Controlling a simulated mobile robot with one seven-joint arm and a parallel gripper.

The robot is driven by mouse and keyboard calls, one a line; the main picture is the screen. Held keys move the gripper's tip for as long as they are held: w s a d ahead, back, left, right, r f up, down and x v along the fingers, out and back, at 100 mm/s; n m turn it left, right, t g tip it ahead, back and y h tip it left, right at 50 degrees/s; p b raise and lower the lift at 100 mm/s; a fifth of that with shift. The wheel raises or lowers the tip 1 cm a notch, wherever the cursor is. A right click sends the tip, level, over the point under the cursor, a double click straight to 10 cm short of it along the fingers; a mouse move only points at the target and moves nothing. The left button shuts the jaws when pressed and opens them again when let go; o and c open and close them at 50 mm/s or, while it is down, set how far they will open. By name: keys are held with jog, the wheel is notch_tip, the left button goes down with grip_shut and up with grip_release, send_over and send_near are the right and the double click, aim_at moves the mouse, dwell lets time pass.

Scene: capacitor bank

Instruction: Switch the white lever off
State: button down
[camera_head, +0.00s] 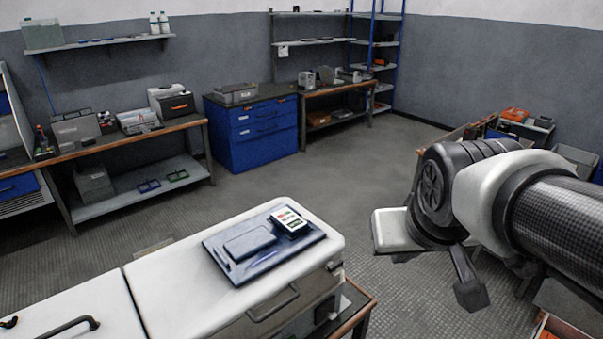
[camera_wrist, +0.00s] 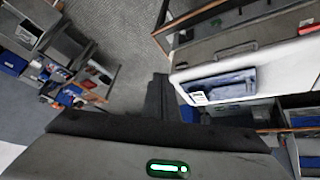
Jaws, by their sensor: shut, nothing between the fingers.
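I cannot make out a white lever in either view. My gripper (camera_head: 468,287) hangs in the air at the right of the head view, to the right of the white-topped cabinet and apart from it. Its dark fingers also show in the wrist view (camera_wrist: 157,97), closed together with nothing between them. The white-topped cabinet (camera_head: 170,290) stands in the foreground of the head view. It also shows at the right of the wrist view (camera_wrist: 285,62).
A blue tray (camera_head: 228,270) on the cabinet holds a flat dark case (camera_head: 250,243) and a small white device with coloured marks (camera_head: 289,221). A workbench (camera_head: 130,140) and blue drawer cabinet (camera_head: 253,130) line the wall. The floor (camera_head: 330,190) between is clear.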

jog(key=w+d+f+n+t+h+b, duration=0.1)
jog(key=w+d+f+b, duration=0.2)
jog(key=w+d+f, duration=0.4)
jog(key=w+d+f+n+t+h+b, duration=0.1)
jog(key=w+d+f+b, duration=0.4)
jog(key=f, duration=0.4)
jog(key=n+y+b, duration=0.5)
jog(key=n+y, duration=0.1)
jog(key=y, duration=0.3)
send_near(329, 315)
notch_tip(329, 315, up, 4)
jog(key=d, duration=0.1)
jog(key=shift+s+d+g, duration=0.25)
jog(key=shift+s+g, duration=0.15)
jog(key=shift+f, duration=0.15)
jog(key=b+x, duration=0.3)
jog(key=x, duration=0.7)
jog(key=shift+d+b, duration=0.15)
jog(key=shift+b, duration=0.15)
